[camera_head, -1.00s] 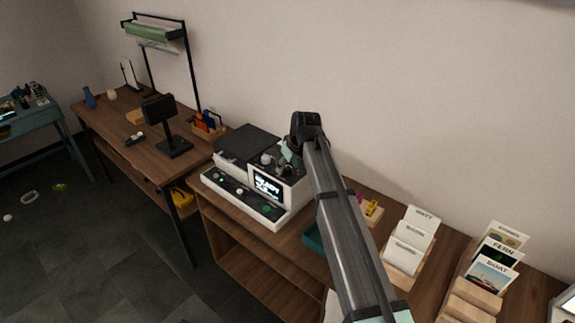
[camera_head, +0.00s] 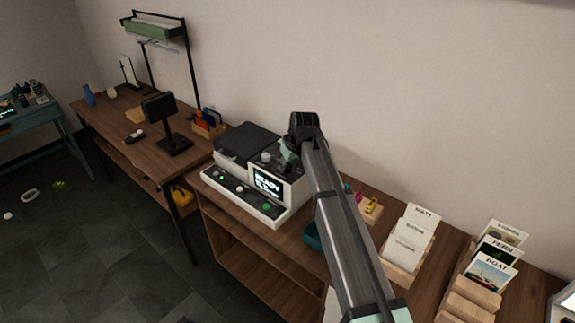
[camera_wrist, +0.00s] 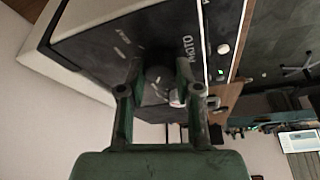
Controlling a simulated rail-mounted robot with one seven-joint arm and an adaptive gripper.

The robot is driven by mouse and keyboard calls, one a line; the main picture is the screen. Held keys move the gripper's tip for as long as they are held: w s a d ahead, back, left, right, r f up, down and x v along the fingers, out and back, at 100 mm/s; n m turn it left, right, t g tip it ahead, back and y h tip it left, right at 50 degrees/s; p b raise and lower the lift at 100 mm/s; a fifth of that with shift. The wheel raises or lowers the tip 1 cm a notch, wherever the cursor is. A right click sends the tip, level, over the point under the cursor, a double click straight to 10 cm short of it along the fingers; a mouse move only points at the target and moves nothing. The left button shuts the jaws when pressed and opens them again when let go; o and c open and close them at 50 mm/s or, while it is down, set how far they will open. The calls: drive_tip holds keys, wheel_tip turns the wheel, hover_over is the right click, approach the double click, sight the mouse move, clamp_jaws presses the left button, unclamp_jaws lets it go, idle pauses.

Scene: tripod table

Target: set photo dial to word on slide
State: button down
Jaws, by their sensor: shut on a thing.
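The white and dark-topped photo machine (camera_head: 240,190) stands on the wooden desk. Its small screen (camera_head: 266,188) shows bright text that seems to start with "READY"; the lower line is too small to read. In the wrist view, my gripper (camera_wrist: 160,88) is shut on a dark round dial (camera_wrist: 156,76) on the machine's black top panel, beside the printed word "PHOTO" (camera_wrist: 186,55). Other small markings around the dial are unreadable, and the fingers hide part of it. In the head view, my gripper (camera_head: 289,156) shows partly behind my arm at the machine's right end.
Picture cards (camera_head: 490,273), with "FERN" and "BOAT" legible, stand in a wooden rack at the right. White labelled cards (camera_head: 410,240) stand in another rack. A teal tray (camera_head: 312,236) lies partly behind my arm. A black monitor stand (camera_head: 172,120) is on the left desk.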

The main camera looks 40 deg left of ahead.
drive_tip(key=shift+s+f, duration=0.1)
drive_tip(key=m+t+b, duration=0.1)
drive_tip(key=m, duration=0.3)
drive_tip(key=shift+h, duration=0.3)
drive_tip(key=shift+s+a+m+t+h, duration=0.1)
drive_tip(key=shift+m+t+h, duration=0.45)
drive_tip(key=shift+m, duration=1.05)
drive_tip(key=c, duration=0.8)
unclamp_jaws()
drive_tip(key=v, duration=1.2)
